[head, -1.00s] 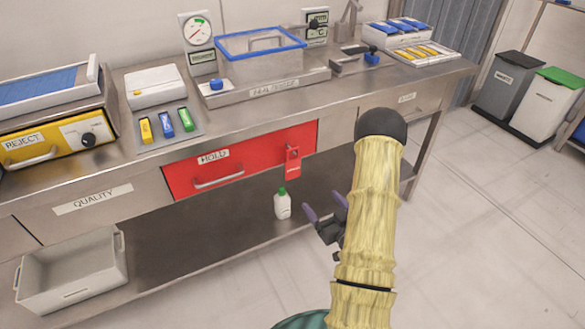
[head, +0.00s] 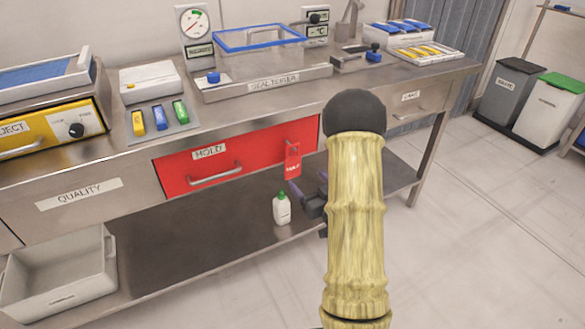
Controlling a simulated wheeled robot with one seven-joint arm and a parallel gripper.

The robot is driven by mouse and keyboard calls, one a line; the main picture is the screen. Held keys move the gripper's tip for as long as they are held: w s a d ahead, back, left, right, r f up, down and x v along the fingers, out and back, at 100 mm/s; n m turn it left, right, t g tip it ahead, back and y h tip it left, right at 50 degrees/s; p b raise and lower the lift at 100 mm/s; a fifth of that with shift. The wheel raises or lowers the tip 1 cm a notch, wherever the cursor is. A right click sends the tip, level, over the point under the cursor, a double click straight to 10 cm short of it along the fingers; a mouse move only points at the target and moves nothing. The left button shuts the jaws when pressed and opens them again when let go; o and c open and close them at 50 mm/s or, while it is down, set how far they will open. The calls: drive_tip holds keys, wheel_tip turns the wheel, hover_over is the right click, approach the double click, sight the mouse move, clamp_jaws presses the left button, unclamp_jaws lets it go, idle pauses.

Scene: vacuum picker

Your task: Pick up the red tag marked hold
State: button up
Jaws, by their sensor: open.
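The red tag (head: 293,161) with pale lettering hangs at the right end of the red drawer front marked hold (head: 220,160), over its edge. My gripper (head: 296,193) is partly hidden behind my yellow-sleeved arm. Its purple-tipped fingers are open and empty, pointing left. In the picture the upper finger lies just below the tag's lower end; I cannot tell whether they touch.
A white bottle with a green cap (head: 282,209) stands on the lower shelf (head: 190,230), close left of my gripper in the picture. A drawer handle (head: 215,175) sticks out of the red drawer. A grey crate (head: 60,275) sits at lower left.

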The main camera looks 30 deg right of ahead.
sight(293, 159)
drive_tip(key=shift+w+a, duration=0.1)
drive_tip(key=shift+w, duration=1.8)
drive_tip(key=shift+w+r+b, duration=0.15)
drive_tip(key=shift+w+b, duration=0.4)
drive_tip(key=shift+w, duration=2.1)
drive_tip(key=shift+s, duration=0.1)
drive_tip(key=shift+d, duration=0.2)
drive_tip(key=c, duration=1.1)
